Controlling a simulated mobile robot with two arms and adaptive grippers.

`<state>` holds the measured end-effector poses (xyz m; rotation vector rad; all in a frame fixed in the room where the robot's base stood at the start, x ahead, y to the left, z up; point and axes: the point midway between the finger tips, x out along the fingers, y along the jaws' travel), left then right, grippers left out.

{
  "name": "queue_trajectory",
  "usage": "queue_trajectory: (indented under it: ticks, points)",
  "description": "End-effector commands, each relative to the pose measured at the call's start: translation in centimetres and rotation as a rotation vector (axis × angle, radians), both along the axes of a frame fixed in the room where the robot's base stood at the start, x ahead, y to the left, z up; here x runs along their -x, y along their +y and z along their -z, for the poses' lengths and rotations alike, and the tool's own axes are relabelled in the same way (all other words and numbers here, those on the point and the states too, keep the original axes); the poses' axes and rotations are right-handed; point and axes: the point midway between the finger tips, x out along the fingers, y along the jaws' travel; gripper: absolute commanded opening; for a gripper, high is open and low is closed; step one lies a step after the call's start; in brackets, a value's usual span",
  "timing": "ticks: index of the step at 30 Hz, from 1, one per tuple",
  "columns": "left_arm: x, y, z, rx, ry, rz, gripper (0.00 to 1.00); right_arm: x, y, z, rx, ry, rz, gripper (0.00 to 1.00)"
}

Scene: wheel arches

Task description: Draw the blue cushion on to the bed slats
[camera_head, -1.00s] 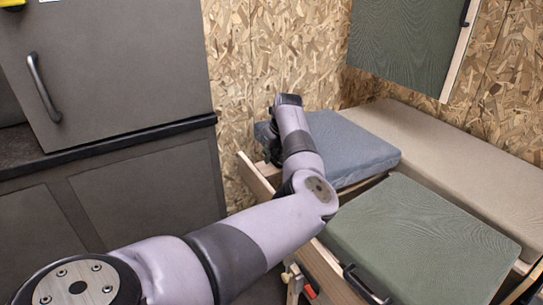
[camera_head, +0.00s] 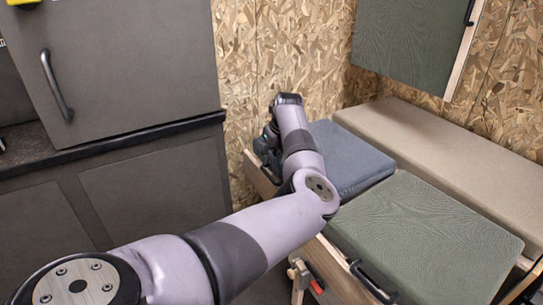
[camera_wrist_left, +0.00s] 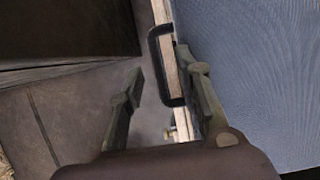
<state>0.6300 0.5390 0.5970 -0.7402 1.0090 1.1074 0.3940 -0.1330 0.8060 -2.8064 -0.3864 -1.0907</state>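The blue cushion (camera_head: 350,160) lies flat at the back left of the bench, between the green cushion and the board wall. Its left part is hidden behind my arm. In the left wrist view the blue cushion (camera_wrist_left: 255,75) fills the right side. My left gripper (camera_head: 268,143) is at its left end, above the wooden edge. In the wrist view the left gripper (camera_wrist_left: 160,62) has its fingers apart and seems empty. The right finger overlaps the cushion's edge; I cannot tell whether it touches. The bed slats are hidden. My right gripper is not in view.
A green cushion (camera_head: 430,235) lies in front, a long beige cushion (camera_head: 460,135) behind. A black handle (camera_wrist_left: 156,65) sits on the wooden edge (camera_wrist_left: 162,12) by the fingers. A grey cabinet (camera_head: 130,70) stands left. A green panel (camera_head: 410,40) hangs at upper right.

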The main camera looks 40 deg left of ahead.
Motion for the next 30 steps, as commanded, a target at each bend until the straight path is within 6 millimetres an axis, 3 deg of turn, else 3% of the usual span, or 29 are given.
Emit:
queue_trajectory:
  ticks: [13, 24, 30]
  points:
    - [0.1, -0.4, -0.8, 0.000, 0.000, 0.001, 0.36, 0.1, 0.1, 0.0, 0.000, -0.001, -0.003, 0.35]
    - [0.8, -3.1, -7.7, 0.000, -0.004, 0.001, 0.36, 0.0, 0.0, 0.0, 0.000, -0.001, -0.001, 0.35]
    - [1.2, -4.1, -10.3, 0.000, -0.001, 0.000, 0.36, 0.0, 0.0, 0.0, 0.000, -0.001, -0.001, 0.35]
